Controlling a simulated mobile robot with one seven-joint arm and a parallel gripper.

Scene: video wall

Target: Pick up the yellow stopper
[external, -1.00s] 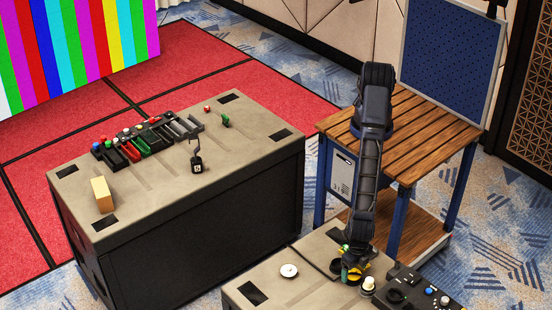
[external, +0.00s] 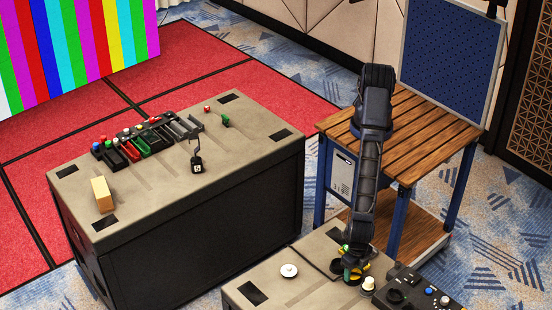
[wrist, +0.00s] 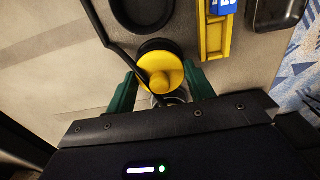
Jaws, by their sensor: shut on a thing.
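The yellow stopper (wrist: 160,72) is a round yellow disc with a dark rim behind it, in the middle of the wrist view. My gripper (wrist: 161,78) has its two dark green fingers on either side of the stopper, shut on it. A metallic round part shows just below the stopper, mostly hidden by the gripper body. In the external view my gripper (external: 352,275) is low over the near bench, and the stopper cannot be made out clearly there.
A yellow holder (wrist: 214,38) with a blue item (wrist: 223,6) stands close right of the gripper. A black round dish (wrist: 142,12) lies beyond. On the near bench are a white disc (external: 289,270), a pale knob (external: 368,284) and a black control panel (external: 405,292).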

